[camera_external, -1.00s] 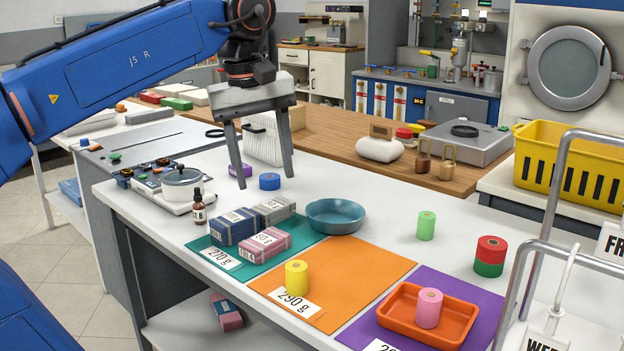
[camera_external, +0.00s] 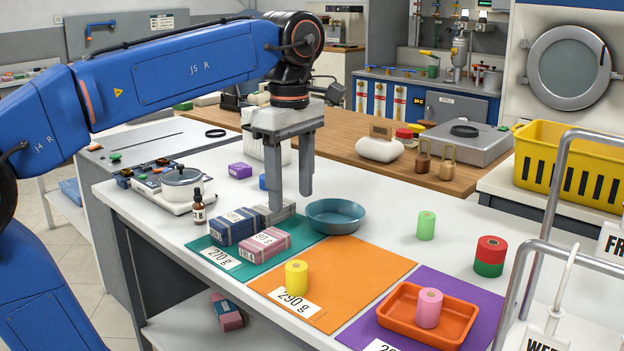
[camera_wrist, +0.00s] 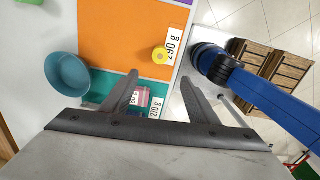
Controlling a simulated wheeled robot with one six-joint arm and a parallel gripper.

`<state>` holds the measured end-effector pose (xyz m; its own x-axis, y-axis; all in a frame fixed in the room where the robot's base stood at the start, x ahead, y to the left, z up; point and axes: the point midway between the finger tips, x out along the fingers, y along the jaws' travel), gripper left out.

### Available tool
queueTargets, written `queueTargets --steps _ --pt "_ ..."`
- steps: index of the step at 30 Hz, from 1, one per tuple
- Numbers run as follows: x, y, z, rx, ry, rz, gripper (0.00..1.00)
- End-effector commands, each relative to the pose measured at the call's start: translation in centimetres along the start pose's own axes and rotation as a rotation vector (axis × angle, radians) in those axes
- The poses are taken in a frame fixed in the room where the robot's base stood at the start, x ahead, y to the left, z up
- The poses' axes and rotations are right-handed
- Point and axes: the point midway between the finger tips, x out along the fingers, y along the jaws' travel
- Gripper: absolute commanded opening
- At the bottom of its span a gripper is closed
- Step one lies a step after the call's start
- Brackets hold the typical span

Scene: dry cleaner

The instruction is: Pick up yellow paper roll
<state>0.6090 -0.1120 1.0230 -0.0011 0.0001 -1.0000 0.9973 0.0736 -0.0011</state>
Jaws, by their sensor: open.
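The yellow paper roll (camera_external: 296,277) stands upright on the orange mat (camera_external: 365,262), at the edge of the 290 g label. It also shows in the wrist view (camera_wrist: 161,55), above and between my fingers. My gripper (camera_external: 291,200) is open and empty, pointing down above the teal mat's far side, behind and higher than the roll. In the wrist view my gripper (camera_wrist: 165,85) has its two fingers spread wide. Nothing hides the roll.
Wrapped bundles (camera_external: 262,243) lie on the teal mat below my gripper. A blue-green bowl (camera_external: 336,215) stands beside them. An orange tray (camera_external: 398,325) with a pink roll (camera_external: 428,307) sits on the purple mat. Green (camera_external: 426,225) and red-green (camera_external: 490,256) rolls stand at the right.

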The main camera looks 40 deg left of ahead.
Motion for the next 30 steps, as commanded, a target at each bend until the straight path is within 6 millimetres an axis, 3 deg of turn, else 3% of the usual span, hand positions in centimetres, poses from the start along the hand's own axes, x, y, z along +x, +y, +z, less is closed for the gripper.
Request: queueTargets --steps 8,24,30 --pt "2.7 -0.1 0.0 0.001 0.000 -0.001 0.54" --pt "11.7 -0.1 0.0 0.001 0.000 -0.001 0.54" --pt "13.0 0.0 0.1 0.001 0.000 0.000 0.54"
